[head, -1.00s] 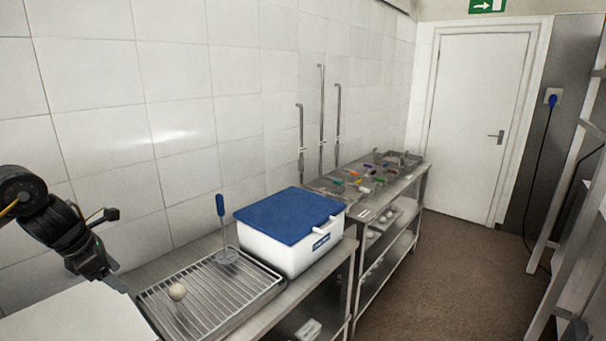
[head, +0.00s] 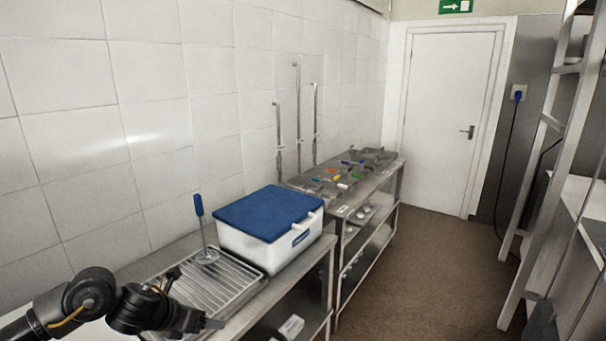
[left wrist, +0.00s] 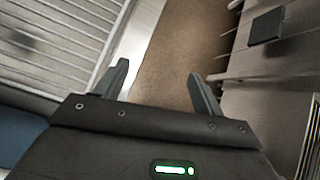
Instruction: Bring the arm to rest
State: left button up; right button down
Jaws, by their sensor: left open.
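My left arm comes in low from the left in the head view. My left gripper (head: 212,324) is in front of the counter's front edge, close to the wire rack. In the left wrist view my left gripper (left wrist: 158,70) has its two fingers spread apart with nothing between them, and brown floor shows beyond. My right gripper is not in view.
The wire rack (head: 228,284) holds a blue-handled masher (head: 201,220). Beside it stands a white box with a blue lid (head: 268,211). A second steel table (head: 372,198) carries small colored items. A shelf rack (head: 540,200) stands right. Floor (head: 430,270) between is clear.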

pick_arm(q)
jog(key=s+d+f+n+t, duration=0.3)
jog(key=s+d+f+n, duration=0.3)
jog(key=s+d+n, duration=0.7)
jog(key=s+a+f+n+g+y, duration=0.2)
jog(key=s+a+f+n, duration=0.15)
jog(key=s+n, duration=0.4)
jog(key=s+a+f+n+g+y, duration=0.1)
jog(key=s+a+f+n+g, duration=0.15)
jog(key=s+a+n, duration=0.4)
jog(key=s+a+f+n+g+y, duration=0.2)
jog(key=s+a+f+n, duration=0.1)
jog(key=s+n, duration=0.65)
notch_tip(320, 180, down, 30)
jog(key=n+b, duration=0.1)
jog(key=b, duration=0.4)
jog(key=s+a+f+g+b, duration=0.1)
jog(key=s+f+b, duration=0.1)
jog(key=s+f, duration=0.6)
jog(key=s+a+f+g+b, duration=0.1)
jog(key=s+a+f+b, duration=0.1)
jog(key=s+f, duration=0.6)
notch_tip(320, 180, down, 6)
jog(key=shift+r+b, duration=0.1)
jog(key=shift+b, duration=0.4)
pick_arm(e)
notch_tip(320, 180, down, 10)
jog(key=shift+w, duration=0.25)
